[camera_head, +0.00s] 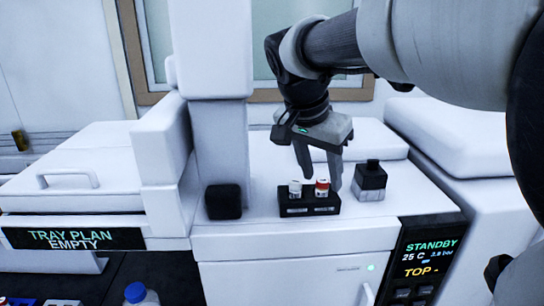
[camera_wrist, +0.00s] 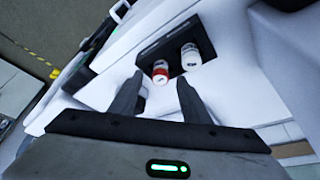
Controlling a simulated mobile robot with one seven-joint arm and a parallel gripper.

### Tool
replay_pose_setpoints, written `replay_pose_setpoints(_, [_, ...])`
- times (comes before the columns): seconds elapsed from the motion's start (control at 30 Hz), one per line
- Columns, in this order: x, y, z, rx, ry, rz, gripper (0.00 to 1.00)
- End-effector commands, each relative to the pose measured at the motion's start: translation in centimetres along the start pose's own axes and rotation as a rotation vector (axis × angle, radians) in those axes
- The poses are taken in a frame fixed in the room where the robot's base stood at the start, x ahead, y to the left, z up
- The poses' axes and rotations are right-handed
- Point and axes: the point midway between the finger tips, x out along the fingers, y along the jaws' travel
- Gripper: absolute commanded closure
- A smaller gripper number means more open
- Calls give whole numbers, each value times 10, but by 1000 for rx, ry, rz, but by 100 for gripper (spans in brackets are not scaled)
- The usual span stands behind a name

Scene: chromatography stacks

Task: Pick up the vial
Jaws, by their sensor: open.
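Two small vials stand in a black rack (camera_head: 309,209) on the white instrument top. One vial is white-capped (camera_head: 295,188) and stands at the rack's left. The other is red-capped (camera_head: 322,187) and stands at its right. My gripper (camera_head: 320,178) is open and points down at the rack, its fingers near the red-capped vial. In the wrist view the red-capped vial (camera_wrist: 160,72) shows between the tips of my open gripper (camera_wrist: 159,82), and the white-capped vial (camera_wrist: 190,56) lies beyond the right finger. Nothing is held. Whether a finger touches a vial cannot be told.
A black cube (camera_head: 223,201) stands left of the rack, and a dark-topped square bottle (camera_head: 370,180) stands close on the right. A white column (camera_head: 218,120) rises behind the cube. A blue-capped bottle (camera_head: 139,294) is low in front.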

Motion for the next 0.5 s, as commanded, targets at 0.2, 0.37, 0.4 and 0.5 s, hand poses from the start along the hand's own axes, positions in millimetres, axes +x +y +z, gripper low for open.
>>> replay_pose_setpoints(0.2, [11, 0, 0, 0, 0, 0, 57])
replay_pose_setpoints(0.37, [11, 0, 0, 1, 0, 0, 62])
replay_pose_setpoints(0.4, [11, 0, 0, 1, 0, 0, 69])
replay_pose_setpoints(0.5, [11, 0, 0, 1, 0, 0, 86])
